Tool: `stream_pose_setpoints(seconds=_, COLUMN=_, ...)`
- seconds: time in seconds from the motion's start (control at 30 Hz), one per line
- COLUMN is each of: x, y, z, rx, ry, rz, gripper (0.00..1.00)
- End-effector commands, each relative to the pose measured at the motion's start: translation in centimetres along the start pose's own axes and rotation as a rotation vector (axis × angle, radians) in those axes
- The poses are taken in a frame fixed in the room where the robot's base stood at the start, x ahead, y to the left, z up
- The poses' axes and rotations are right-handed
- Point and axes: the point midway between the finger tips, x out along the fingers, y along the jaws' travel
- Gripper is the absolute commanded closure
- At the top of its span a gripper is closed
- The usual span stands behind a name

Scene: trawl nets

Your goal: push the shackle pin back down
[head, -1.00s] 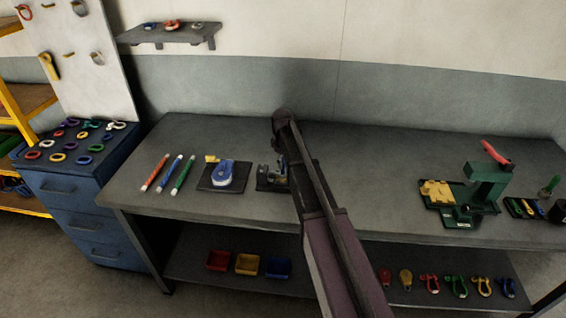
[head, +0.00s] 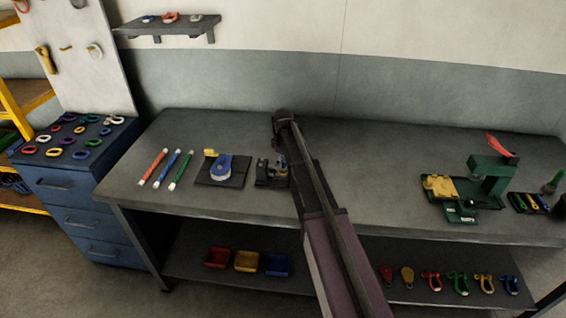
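A small dark fixture (head: 268,173) stands on the bench beside my arm. Metal-looking parts sit on it, but they are too small for me to tell a shackle or its pin, and my arm hides its right side. My gripper end (head: 283,135) is a dark shape above the bench, just up and right of the fixture. The fingers cannot be made out. Several shackles in red, green, yellow and blue (head: 510,284) lie on the lower shelf at the right.
The grey bench (head: 380,190) is clear right of my arm up to a green press (head: 490,175). A black plate with a blue reel (head: 223,168) and coloured rods (head: 167,167) lie left of the fixture. Bins (head: 247,261) stand below.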

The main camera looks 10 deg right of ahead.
Motion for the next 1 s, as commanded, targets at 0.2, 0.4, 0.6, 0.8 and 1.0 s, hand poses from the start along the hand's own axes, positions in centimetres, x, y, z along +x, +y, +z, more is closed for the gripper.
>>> stream_pose_setpoints(seconds=0.2, x=0.0, y=0.0, z=-0.1, rx=-0.001, ry=0.002, rz=0.0, gripper=0.31)
stream_pose_setpoints(seconds=0.4, x=-0.1, y=0.0, z=-0.1, rx=-0.001, ry=0.002, rz=0.0, gripper=0.31)
stream_pose_setpoints(seconds=0.6, x=-0.7, y=0.0, z=-0.1, rx=-0.001, ry=0.003, rz=0.0, gripper=0.31)
stream_pose_setpoints(seconds=0.8, x=-2.0, y=0.0, z=-0.1, rx=-0.001, ry=0.003, rz=0.0, gripper=0.31)
stream_pose_setpoints(seconds=1.0, x=-3.7, y=0.0, z=-0.1, rx=-0.001, ry=0.003, rz=0.0, gripper=0.31)
